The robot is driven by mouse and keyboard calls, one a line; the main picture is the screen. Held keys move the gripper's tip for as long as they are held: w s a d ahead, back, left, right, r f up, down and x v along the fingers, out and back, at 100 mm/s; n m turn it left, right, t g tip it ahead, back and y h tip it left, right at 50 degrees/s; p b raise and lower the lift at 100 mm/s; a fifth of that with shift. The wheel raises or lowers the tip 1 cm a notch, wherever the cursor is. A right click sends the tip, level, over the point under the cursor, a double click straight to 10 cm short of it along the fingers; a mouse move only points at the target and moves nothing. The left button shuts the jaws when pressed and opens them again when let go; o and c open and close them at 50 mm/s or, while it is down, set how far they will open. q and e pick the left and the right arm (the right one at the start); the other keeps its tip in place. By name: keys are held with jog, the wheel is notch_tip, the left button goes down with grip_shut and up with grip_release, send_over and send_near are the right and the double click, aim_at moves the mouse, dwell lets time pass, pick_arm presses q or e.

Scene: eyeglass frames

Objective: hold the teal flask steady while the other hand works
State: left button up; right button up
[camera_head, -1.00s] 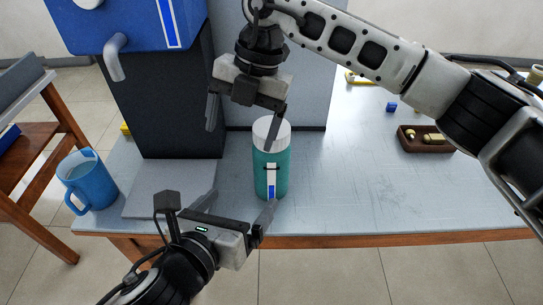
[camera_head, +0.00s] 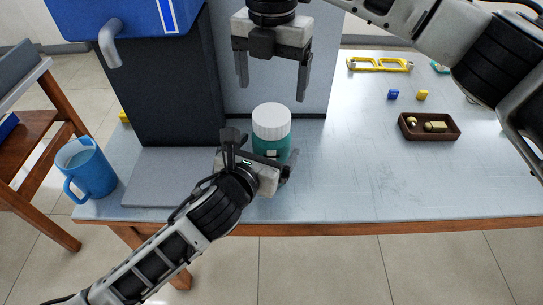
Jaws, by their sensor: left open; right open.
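The teal flask (camera_head: 266,146) with a white lid (camera_head: 271,120) stands upright near the table's front edge. My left gripper (camera_head: 256,160) is open at the flask's near side and hides its lower body. I cannot tell whether its fingers touch the flask. My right gripper (camera_head: 272,84) is open and empty, pointing down above and just behind the lid, with its fingers apart and clear of the lid.
A blue mug (camera_head: 90,170) stands at the table's left. A brown tray (camera_head: 430,135) with small parts, blue and yellow blocks and yellow eyeglass frames (camera_head: 380,64) lie right. The table's middle right is clear.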

aim_at(271, 114)
pick_arm(q)
jog(key=shift+x, duration=1.65)
jog(key=c, duration=1.9)
jog(key=shift+c, duration=0.4)
pick_arm(e)
jog(key=m, duration=0.4)
jog(key=shift+f, duration=0.35)
notch_tip(271, 114, down, 7)
jog(key=shift+f, duration=0.2)
